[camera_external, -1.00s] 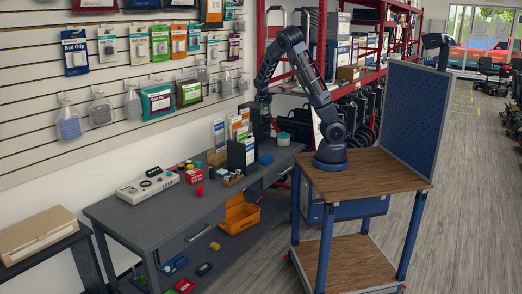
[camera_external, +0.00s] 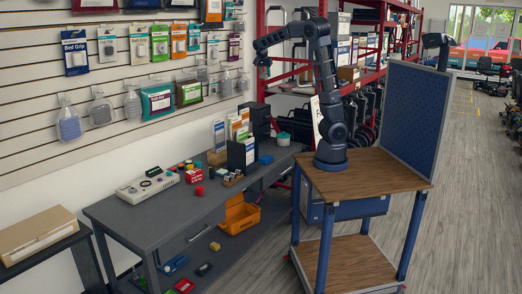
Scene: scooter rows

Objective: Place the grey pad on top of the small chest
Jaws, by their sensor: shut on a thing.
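My gripper (camera_external: 264,70) is at the end of the raised arm, pointing down, high above the back of the grey workbench (camera_external: 165,217). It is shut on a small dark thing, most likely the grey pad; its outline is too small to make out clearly. A dark upright box (camera_external: 258,120), which looks like the small chest, stands at the far back of the workbench near the wall. My gripper is well above this box and apart from it. The box's top is in view and I see nothing clear lying on it.
Binders and a dark file holder (camera_external: 238,156) stand just in front of the box. A white tub with a teal lid (camera_external: 283,138) is at its right. Red shelving (camera_external: 272,80) rises behind my arm.

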